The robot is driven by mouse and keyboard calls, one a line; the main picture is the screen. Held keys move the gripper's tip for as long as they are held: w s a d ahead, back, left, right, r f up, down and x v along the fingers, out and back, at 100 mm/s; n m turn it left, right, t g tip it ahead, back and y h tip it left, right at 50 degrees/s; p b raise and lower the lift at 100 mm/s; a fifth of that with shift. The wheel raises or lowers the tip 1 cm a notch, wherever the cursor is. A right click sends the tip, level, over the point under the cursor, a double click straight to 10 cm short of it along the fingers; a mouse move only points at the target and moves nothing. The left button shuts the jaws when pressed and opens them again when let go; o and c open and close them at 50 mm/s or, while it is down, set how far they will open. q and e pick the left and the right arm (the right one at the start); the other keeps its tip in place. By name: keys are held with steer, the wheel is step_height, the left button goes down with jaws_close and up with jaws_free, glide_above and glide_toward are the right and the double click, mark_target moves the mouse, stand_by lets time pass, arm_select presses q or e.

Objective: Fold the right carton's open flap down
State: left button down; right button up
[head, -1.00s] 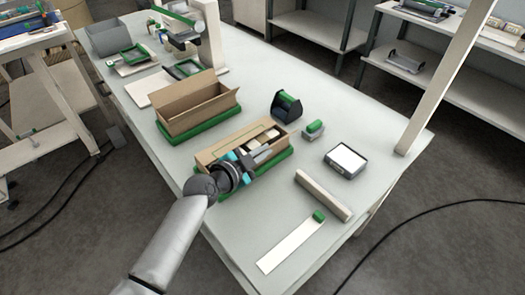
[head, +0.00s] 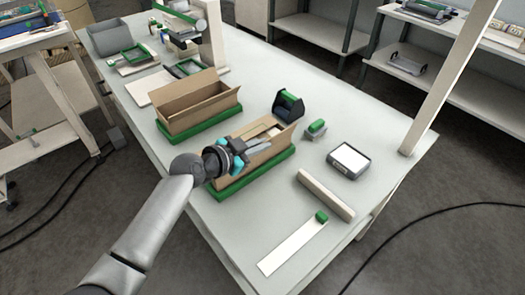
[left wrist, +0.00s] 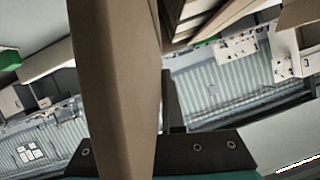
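The right carton (head: 262,157) is an open brown box on a green tray (head: 238,187), nearer to me than the left carton (head: 195,107). A brown cardboard panel stands along its near side, rising toward the right end. Pale contents show partly inside. My left gripper (head: 240,147), with teal parts and grey fingers, is over the carton's left part, its fingers pointing right along it. In the left wrist view a large brown cardboard panel (left wrist: 117,80) fills the space just in front of the gripper. It hides part of the fingers, so I cannot tell their opening. My right gripper is out of view.
The left carton stands open on its own green tray. A dark dispenser (head: 289,104), a small green-topped block (head: 317,128), a white-topped box (head: 348,161), a beige bar (head: 326,194) and a white strip (head: 293,247) lie to the right. Bare tabletop lies between them.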

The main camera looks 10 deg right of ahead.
arm_select(q)
steer(key=shift+w+a+n+g+h+b, duration=0.4)
steer(key=shift+w+n+g+b, duration=0.25)
steer(key=shift+n+b, duration=0.6)
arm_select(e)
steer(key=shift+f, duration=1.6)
arm_select(q)
steer(key=shift+s+r, duration=0.1)
steer(key=c, duration=1)
jaws_free()
steer(key=shift+c, duration=0.2)
steer(key=v, duration=1.5)
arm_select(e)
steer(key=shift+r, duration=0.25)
arm_select(q)
steer(key=shift+a, duration=0.1)
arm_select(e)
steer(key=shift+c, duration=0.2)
